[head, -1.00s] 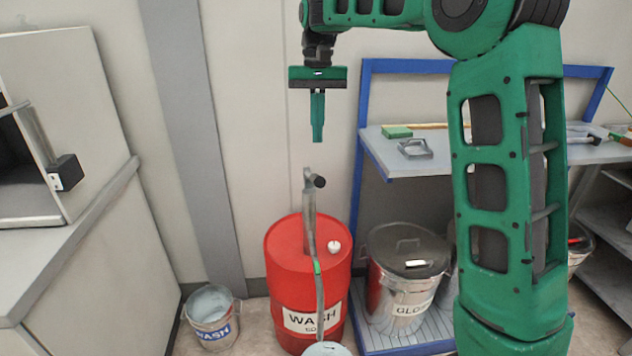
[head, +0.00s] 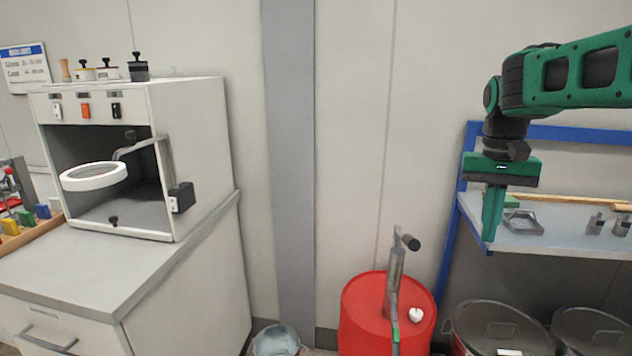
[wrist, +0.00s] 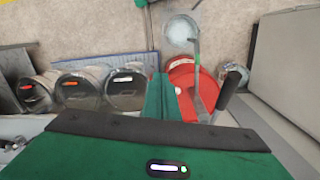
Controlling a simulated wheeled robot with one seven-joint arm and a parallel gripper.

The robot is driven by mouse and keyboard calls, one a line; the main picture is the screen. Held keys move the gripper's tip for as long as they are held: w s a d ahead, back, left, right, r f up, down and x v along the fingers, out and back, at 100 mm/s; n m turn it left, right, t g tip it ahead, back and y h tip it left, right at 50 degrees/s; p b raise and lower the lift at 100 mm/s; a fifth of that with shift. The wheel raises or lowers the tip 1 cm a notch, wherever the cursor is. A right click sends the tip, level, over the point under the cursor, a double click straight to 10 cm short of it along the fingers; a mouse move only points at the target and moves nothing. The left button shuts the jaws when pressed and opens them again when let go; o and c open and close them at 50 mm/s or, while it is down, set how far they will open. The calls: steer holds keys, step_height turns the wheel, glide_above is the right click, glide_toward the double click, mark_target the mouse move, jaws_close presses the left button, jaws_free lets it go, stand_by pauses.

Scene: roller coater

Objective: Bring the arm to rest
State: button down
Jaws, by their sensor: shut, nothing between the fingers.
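My gripper (head: 493,222) is green with a dark band and hangs pointing down from my green arm, on the right of the head view. Its fingers are together with nothing between them. It is in front of the blue-framed shelf (head: 545,237) in the picture, and up and right of the red drum (head: 362,318). In the wrist view my gripper (wrist: 161,97) points down, with the red drum (wrist: 183,72) beyond the fingers and to their right.
A grey pump handle (head: 393,275) rises from the drum. Lidded metal bins (head: 500,330) stand right of it, a bucket (head: 277,342) left. A white cabinet (head: 195,125) with an open front and a white ring (head: 94,177) stands on the left counter (head: 120,265).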

steer(key=s+d+f, duration=0.2)
steer(key=s+f, duration=0.2)
steer(key=s, duration=0.4)
steer(key=s+d+f+m, duration=0.1)
steer(key=s+f, duration=0.3)
steer(key=s, duration=0.5)
steer(key=s+d+f, duration=0.2)
steer(key=s+f, duration=0.2)
steer(key=s, duration=0.5)
steer(key=shift+d+f+t+y, duration=0.25)
steer(key=shift+d+t+y, duration=0.05)
steer(key=w+a+r+n, duration=0.1)
steer(key=w+a+r, duration=0.1)
steer(key=w+r, duration=0.6)
steer(key=w+a+r, duration=0.2)
steer(key=w+r, duration=0.3)
steer(key=w, duration=0.7)
steer(key=w+a+r+n, duration=0.1)
steer(key=w+a+r, duration=0.3)
steer(key=w+a, duration=0.2)
steer(key=w+a+r+n+t, duration=0.1)
steer(key=w+a+r, duration=0.4)
steer(key=w, duration=0.4)
steer(key=shift+w+a+r+n, duration=0.2)
steer(key=shift+w+a+n, duration=0.2)
steer(key=shift+a, duration=0.05)
